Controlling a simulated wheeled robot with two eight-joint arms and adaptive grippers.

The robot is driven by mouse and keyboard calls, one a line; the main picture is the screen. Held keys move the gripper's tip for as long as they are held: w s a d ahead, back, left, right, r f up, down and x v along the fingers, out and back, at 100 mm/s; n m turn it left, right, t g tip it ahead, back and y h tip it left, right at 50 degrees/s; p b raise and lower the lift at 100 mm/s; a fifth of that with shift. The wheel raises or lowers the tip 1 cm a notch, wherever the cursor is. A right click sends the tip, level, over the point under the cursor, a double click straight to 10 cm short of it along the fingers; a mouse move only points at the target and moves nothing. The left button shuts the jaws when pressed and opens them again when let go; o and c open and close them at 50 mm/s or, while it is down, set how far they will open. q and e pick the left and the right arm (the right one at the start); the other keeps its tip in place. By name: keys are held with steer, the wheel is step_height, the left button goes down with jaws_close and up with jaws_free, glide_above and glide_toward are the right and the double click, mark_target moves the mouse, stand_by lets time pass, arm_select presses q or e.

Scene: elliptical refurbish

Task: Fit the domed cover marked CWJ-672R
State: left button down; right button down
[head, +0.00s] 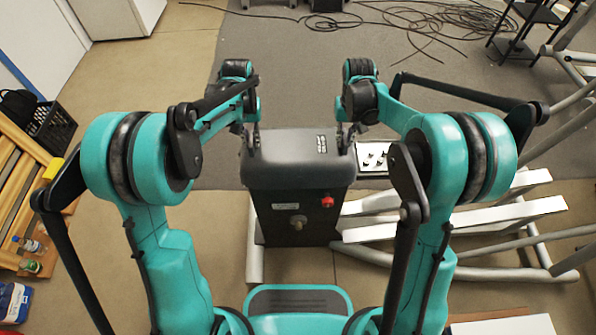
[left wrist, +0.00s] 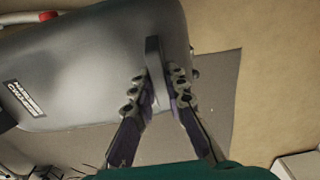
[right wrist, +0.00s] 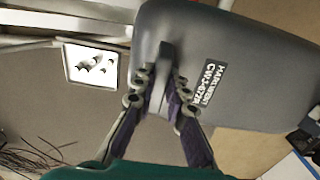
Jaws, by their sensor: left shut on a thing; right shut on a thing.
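The domed cover (head: 290,147) is dark grey with rounded edges, and its label reads CWJ-672R in the right wrist view (right wrist: 255,75). It lies across the top of the dark machine housing (head: 285,232); I cannot tell whether it is seated or just above it. My left gripper (head: 252,140) is shut on the upright tab at the cover's left end, also seen in the left wrist view (left wrist: 157,85). My right gripper (head: 346,138) is shut on the matching tab at the right end. The joint beneath the cover is hidden.
A white-lined tray (head: 373,172) with small dark parts sits right of the cover. White frame beams (head: 450,207) extend right. Loose cables (head: 430,20) lie on the floor behind.

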arm_select(q)
steer(key=shift+f, duration=0.5)
arm_select(e)
steer(key=shift+f, duration=0.45)
arm_select(q)
steer(key=c, duration=1.9)
jaws_free()
steer(key=shift+f+b, duration=0.1)
steer(key=shift+b, duration=0.25)
arm_select(e)
steer(key=c, duration=1.9)
jaws_free()
steer(key=shift+f, duration=0.1)
arm_select(q)
steer(key=o, duration=0.4)
steer(key=shift+c, duration=0.2)
arm_select(e)
steer(key=o, duration=0.4)
steer(key=shift+c, duration=0.2)
steer(key=shift+r, duration=0.25)
arm_select(q)
step_height(320, 180, up, 12)
arm_select(e)
step_height(320, 180, up, 12)
steer(key=shift+f, duration=0.1)
